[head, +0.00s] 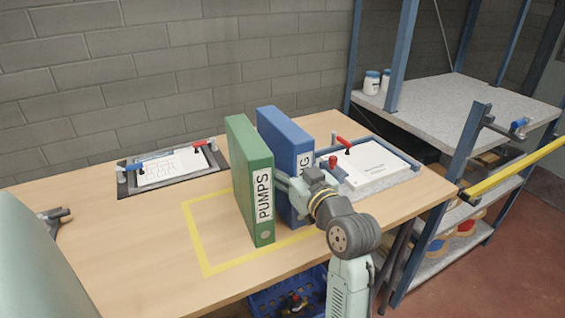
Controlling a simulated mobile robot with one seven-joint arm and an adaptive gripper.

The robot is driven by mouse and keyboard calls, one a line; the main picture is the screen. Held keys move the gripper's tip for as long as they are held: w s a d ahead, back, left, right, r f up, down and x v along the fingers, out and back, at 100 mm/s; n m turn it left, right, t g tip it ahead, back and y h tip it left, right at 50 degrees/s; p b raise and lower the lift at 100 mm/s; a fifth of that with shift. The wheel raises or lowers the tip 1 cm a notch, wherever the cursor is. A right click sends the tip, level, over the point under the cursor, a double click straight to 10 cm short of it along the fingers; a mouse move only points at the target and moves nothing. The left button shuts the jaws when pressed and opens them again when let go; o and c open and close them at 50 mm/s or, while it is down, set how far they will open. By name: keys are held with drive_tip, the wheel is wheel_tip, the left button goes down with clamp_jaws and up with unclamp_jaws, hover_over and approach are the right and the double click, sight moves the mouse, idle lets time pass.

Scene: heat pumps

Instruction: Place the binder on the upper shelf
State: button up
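A green binder (252,175) labelled PUMPS stands upright on the wooden table. A blue binder (287,135) stands upright just right of it; its label is mostly hidden and ends in "G". My gripper (306,183) is at the front spine of the blue binder, low on its label, and hides part of it. One finger shows at the left side of that spine, beside the green binder. Whether the fingers are pressed on the blue binder cannot be told. The upper shelf (455,105) is a grey board in a blue-post rack at the right.
White jars (372,82) stand at the shelf's back left; its middle is clear. Blue posts and a yellow bar (515,170) edge the rack. Clamped paper boards lie left (172,167) and right (370,165) of the binders. Yellow tape (205,240) marks the table. A blue crate (262,300) sits below.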

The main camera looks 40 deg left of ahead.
drive_tip(key=shift+c, duration=0.5)
clamp_jaws()
idle(0.3)
drive_tip(key=shift+r, duration=0.1)
